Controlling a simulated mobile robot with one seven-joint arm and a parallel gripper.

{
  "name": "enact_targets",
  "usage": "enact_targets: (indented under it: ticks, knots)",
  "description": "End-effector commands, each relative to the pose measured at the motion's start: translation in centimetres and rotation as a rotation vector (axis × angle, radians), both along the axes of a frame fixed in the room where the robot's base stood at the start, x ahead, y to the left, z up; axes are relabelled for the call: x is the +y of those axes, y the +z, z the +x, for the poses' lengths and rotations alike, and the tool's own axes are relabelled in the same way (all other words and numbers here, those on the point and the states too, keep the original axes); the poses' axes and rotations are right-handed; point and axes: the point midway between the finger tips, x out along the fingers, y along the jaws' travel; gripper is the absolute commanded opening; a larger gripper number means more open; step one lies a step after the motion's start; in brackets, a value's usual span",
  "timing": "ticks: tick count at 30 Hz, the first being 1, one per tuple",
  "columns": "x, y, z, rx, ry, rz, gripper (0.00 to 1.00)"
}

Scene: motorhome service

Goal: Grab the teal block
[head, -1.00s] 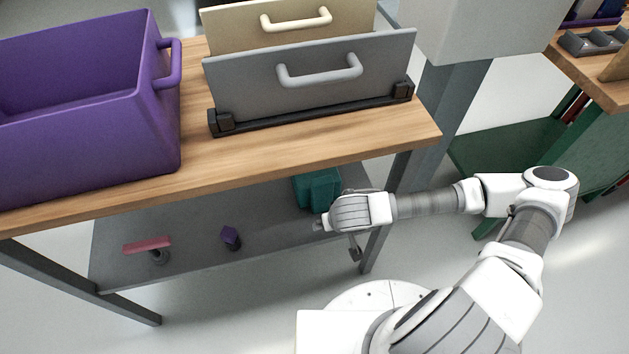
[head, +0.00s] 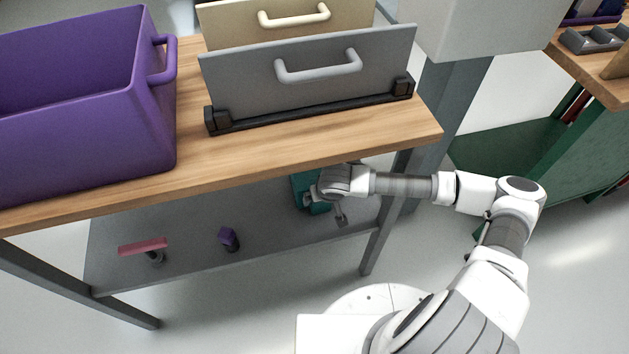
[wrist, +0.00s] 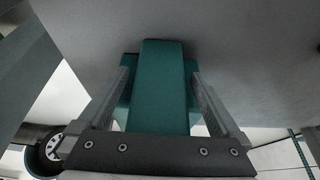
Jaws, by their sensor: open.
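The teal block (head: 301,188) is on the grey lower shelf under the wooden worktop, near its right end. My gripper and wrist hide much of it in the head view. In the wrist view the teal block (wrist: 160,85) fills the middle, with a narrow upright part in front of a wider part. My gripper (head: 324,208) is open at the block. In the wrist view its fingers (wrist: 160,80) stand on either side of the narrow part. I cannot tell whether they touch it.
The wooden worktop (head: 300,145) overhangs the lower shelf (head: 190,265) and my gripper. A pink-topped piece (head: 143,246) and a small purple block (head: 229,239) stand farther left on the shelf. A table leg (head: 382,225) is just right of my gripper.

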Motion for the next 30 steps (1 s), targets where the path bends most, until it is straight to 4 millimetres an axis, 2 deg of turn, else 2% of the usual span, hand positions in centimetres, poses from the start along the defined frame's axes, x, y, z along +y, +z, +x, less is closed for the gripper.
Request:
enact_targets:
  ticks: [3,20,30]
  knots:
    - [0.00,0.05,-0.02,0.000,0.001,0.000,1.00]
    - [-0.01,0.06,-0.03,0.000,0.000,0.000,0.00]
    - [0.01,0.18,0.03,-0.003,0.001,0.000,0.00]
